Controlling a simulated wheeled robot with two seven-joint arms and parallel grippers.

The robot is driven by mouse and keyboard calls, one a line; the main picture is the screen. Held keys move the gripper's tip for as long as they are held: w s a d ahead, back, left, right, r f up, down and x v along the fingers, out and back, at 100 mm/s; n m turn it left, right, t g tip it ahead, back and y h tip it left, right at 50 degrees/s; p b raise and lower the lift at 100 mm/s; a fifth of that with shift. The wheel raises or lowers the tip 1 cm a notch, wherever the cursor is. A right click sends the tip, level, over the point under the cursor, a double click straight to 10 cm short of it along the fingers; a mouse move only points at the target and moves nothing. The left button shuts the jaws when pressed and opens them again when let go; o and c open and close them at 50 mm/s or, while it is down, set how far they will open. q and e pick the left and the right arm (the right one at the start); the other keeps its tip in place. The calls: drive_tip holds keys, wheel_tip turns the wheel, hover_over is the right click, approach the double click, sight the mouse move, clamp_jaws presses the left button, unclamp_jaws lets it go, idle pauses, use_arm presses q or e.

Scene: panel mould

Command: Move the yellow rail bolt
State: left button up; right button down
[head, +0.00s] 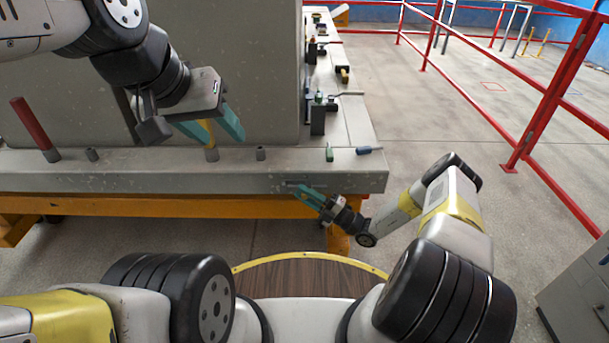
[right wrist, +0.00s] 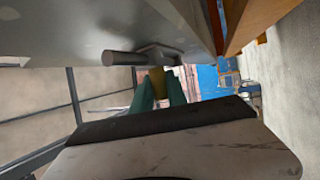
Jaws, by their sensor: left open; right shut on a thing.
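The yellow rail bolt (head: 209,134) stands upright at a grey socket on the front rail of the bench, in the head view. My left gripper (head: 212,128) is open above the rail, with its teal fingers around or beside the bolt's upper part; contact cannot be told. My right gripper (head: 303,192) is at the front face of the rail, shut on a small metal handle (head: 296,184). In the right wrist view the handle (right wrist: 148,54) shows as a grey rod and bracket just beyond the teal fingers, with something yellowish between them.
A red bolt (head: 35,130) leans in a socket at the left. A green piece (head: 329,152) and a blue tool (head: 368,150) lie on the rail. A large grey panel (head: 235,70) stands behind. Red railings (head: 545,100) are right.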

drive_tip(key=shift+a, duration=0.1)
drive_tip(key=shift+a, duration=2.65)
drive_tip(key=c, duration=1.3)
unclamp_jaws()
drive_tip(key=shift+a, duration=0.1)
drive_tip(key=v, duration=0.8)
